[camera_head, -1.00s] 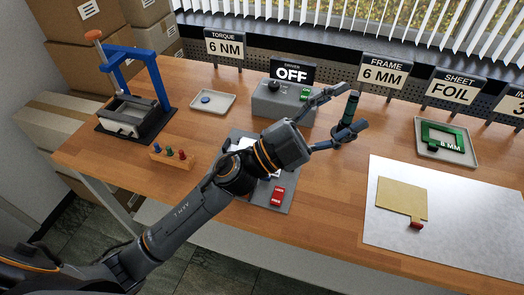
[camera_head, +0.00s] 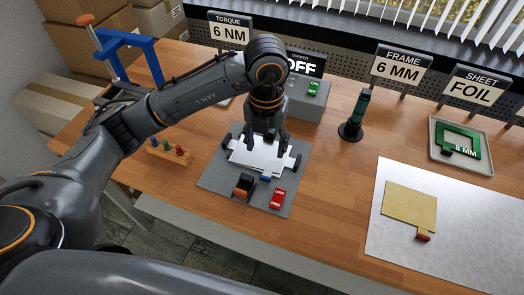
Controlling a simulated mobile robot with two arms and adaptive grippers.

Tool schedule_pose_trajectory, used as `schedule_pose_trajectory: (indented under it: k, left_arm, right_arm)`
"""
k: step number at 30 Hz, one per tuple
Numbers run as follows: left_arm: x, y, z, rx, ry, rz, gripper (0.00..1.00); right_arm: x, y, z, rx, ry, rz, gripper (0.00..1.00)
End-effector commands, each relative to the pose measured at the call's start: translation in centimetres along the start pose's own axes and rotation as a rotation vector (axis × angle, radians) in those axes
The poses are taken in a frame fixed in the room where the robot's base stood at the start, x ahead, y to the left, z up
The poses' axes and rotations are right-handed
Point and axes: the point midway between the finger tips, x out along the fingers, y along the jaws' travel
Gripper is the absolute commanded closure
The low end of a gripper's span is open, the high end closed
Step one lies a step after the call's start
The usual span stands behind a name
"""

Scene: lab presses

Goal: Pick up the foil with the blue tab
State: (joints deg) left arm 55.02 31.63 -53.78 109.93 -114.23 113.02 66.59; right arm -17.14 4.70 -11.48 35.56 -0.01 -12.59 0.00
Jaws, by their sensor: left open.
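A pale silver-white foil (camera_head: 257,158) lies on a grey fixture plate (camera_head: 215,177) in the middle of the table. Its small blue tab (camera_head: 265,179) points toward the front edge. My left gripper (camera_head: 265,140) points down over the back part of the foil, open, with its fingers on either side. I cannot tell whether the fingertips touch the foil. The gripper and wrist hide the foil's far edge. My right gripper is not in view.
A gold sheet (camera_head: 408,205) with a red tab (camera_head: 423,238) lies on a white mat (camera_head: 450,240) at right. A dark green-topped driver (camera_head: 355,115) stands behind. A red lock switch (camera_head: 278,199) sits on the fixture. A small peg rack (camera_head: 168,153) and blue press (camera_head: 125,50) are at left.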

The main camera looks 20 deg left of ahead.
Motion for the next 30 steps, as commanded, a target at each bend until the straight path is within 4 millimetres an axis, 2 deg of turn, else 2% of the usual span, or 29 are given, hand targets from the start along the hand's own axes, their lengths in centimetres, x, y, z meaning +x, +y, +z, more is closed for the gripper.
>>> schedule_pose_trajectory:
  k: [12,20,24,30]
  left_arm:
    - [7.1,0.1,-0.1,-0.002,0.005,0.004,0.43]
    - [9.0,0.1,0.1,0.0,0.005,0.003,0.43]
    - [11.0,0.1,0.5,-0.002,0.007,0.004,0.43]
    - [13.3,0.0,0.6,0.0,0.003,0.003,0.43]
  right_arm:
    - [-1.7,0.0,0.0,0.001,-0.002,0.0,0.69]
    - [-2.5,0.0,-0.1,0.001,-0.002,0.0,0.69]
    - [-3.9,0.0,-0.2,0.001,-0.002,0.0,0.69]
    - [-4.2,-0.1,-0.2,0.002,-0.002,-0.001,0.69]
